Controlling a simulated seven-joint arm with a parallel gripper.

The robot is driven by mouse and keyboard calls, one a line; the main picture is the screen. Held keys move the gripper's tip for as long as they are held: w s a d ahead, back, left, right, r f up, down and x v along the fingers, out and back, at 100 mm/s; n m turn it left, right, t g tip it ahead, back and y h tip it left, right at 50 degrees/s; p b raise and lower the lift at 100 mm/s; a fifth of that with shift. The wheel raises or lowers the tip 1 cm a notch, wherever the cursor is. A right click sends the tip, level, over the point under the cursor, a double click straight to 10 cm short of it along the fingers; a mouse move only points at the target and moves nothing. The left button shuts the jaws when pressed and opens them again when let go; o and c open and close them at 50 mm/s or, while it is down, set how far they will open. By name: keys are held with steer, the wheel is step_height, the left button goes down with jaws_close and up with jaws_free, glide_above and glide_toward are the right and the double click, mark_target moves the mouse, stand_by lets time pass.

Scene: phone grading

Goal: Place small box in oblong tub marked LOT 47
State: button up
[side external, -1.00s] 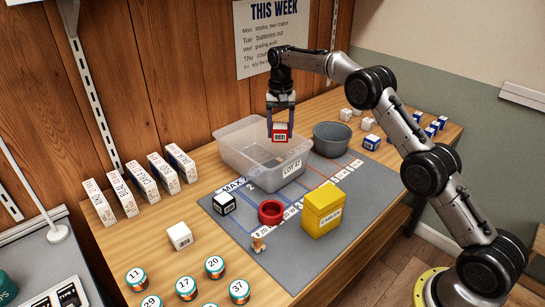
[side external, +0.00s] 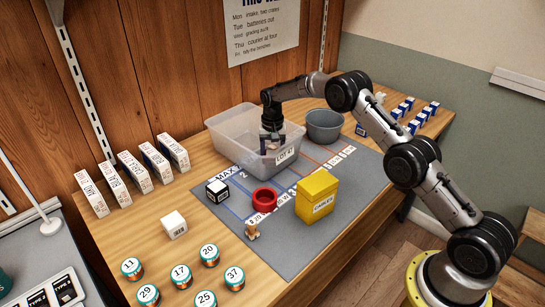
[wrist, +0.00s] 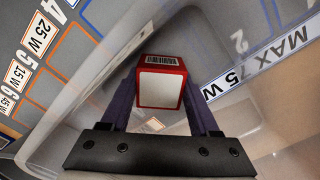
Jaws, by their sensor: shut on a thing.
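The small box (wrist: 160,85) is white with red edges and a barcode, seen in the wrist view between my fingers. My gripper (wrist: 160,100) is shut on its sides. In the side view my gripper (side external: 271,145) is lowered inside the oblong translucent tub (side external: 228,150), near its right part. The tub bears a LOT 47 label (side external: 287,154) on its front. The tub's wall hides most of the box in the side view, and I cannot tell whether the box touches the tub floor.
A grey round bowl (side external: 324,126) stands right of the tub. On the grey mat are a black-edged white box (side external: 217,190), a red ring-shaped dish (side external: 264,199) and a yellow CABLES box (side external: 317,195). Upright cartons (side external: 133,180) stand left; numbered jars (side external: 181,277) stand in front.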

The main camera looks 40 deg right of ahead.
steer(key=shift+f, duration=0.1)
steer(key=o, duration=1.1)
step_height(320, 180, up, 12)
steer(key=shift+r, duration=0.25)
steer(key=s+a+r+n+t, duration=0.1)
steer(key=s+a+r+n, duration=0.15)
steer(key=s+r, duration=0.75)
steer(key=s+a+r+n+t, duration=0.2)
steer(key=s+a+r, duration=0.2)
steer(key=s+r, duration=0.55)
steer(key=s+f+n+t, duration=0.1)
steer(key=s, duration=0.7)
steer(key=s+a+f+n, duration=0.1)
steer(key=s+f+n, duration=0.1)
steer(key=s, duration=0.6)
steer(key=s+a+f+n+t, duration=0.1)
steer(key=s, duration=0.7)
steer(key=shift+s+a+f+n+t, duration=0.2)
steer(key=shift+a+f+n+t, duration=0.05)
steer(key=shift+f+t, duration=0.1)
